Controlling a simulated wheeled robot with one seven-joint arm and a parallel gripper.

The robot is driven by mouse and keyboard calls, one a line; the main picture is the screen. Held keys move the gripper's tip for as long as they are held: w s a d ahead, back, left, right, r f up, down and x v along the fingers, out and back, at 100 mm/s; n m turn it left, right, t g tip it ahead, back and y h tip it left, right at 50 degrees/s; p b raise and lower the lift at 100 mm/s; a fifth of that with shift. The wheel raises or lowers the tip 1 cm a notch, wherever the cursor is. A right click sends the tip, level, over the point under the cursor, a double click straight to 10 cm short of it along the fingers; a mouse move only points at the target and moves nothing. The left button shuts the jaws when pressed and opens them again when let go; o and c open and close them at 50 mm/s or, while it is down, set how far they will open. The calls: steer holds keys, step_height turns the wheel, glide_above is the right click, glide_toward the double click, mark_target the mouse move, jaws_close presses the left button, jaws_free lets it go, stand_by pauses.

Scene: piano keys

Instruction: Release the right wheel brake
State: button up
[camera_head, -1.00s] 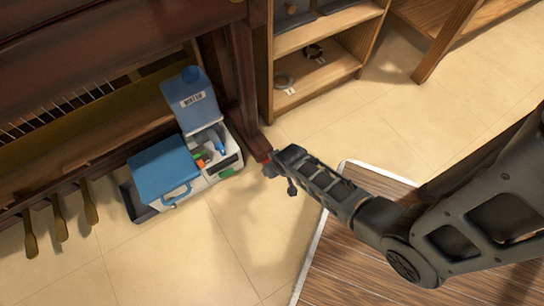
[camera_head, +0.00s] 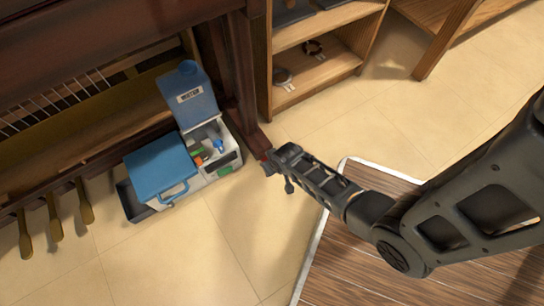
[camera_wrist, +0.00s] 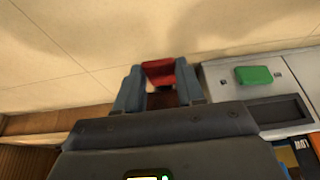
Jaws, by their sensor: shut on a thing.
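The red wheel brake (camera_wrist: 158,72) sits low at the foot of the piano's right leg (camera_head: 240,100). In the wrist view it shows as a red tab between my gripper's two fingers (camera_wrist: 157,88). My gripper (camera_head: 272,162) is shut on it, with a finger on either side. The wheel itself is hidden behind my gripper and the leg.
A wooden shelf (camera_head: 325,75) stands behind to the right. Brass pedals (camera_head: 54,218) are at the far left. The tiled floor in front is clear.

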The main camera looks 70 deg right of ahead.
steer(key=c, duration=0.3)
steer(key=p, duration=0.1)
steer(key=r+g+y+p, duration=0.1)
steer(key=shift+w+d+r+p, duration=0.15)
steer(key=shift+w+d+p, duration=0.05)
steer(key=shift+w+p, duration=0.15)
steer(key=shift+w+g+y+p, duration=0.1)
steer(key=shift+g+y+p, duration=0.3)
steer(key=shift+g, duration=0.3)
steer(key=o, duration=1)
steer(key=r+p, duration=0.1)
steer(key=r, duration=0.1)
steer(key=r+p, duration=0.2)
steer(key=r, duration=0.1)
steer(key=s+r+p, duration=0.1)
steer(key=r, duration=0.1)
steer(key=shift+a+r, duration=0.25)
steer(key=shift+r, duration=0.1)
